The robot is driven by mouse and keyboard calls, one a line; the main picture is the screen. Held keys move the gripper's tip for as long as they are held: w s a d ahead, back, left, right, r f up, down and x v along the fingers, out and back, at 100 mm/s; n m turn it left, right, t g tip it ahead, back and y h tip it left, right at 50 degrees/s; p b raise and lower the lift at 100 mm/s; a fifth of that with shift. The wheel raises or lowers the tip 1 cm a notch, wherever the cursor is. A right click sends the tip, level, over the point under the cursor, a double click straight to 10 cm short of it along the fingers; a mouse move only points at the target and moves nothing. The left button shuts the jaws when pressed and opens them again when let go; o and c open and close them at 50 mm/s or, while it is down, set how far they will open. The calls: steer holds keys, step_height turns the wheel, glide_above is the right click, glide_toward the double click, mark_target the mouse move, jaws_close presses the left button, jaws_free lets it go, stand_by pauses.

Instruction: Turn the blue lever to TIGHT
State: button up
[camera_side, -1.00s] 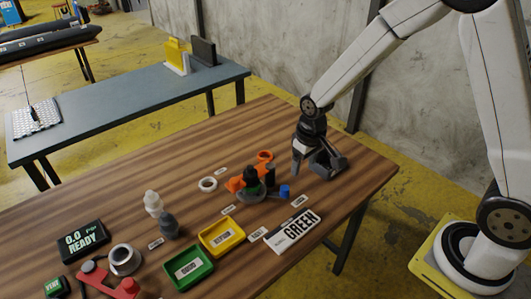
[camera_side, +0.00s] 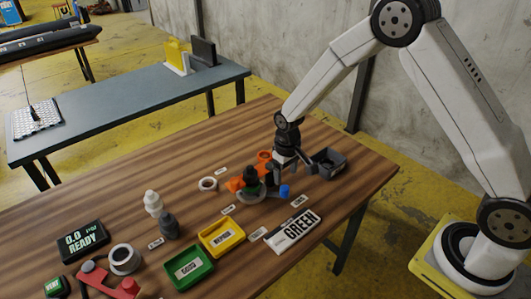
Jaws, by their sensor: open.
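The blue lever (camera_side: 285,191) sticks out to the right of a dark grey round fitting (camera_side: 255,194) that has a black and green top. An orange part (camera_side: 235,184) lies behind and left of the fitting. Small white labels lie around it, one in front left (camera_side: 229,209) and one to the right (camera_side: 299,200); their words are too small to read, so I cannot tell which is TIGHT. My gripper (camera_side: 292,172) is open, pointing down just behind and above the blue lever. I cannot tell whether its fingers touch the lever.
A dark open box (camera_side: 328,162) stands close right of my gripper.

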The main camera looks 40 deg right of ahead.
mark_target(285, 187)
steer(key=shift+f, duration=3.4)
jaws_close()
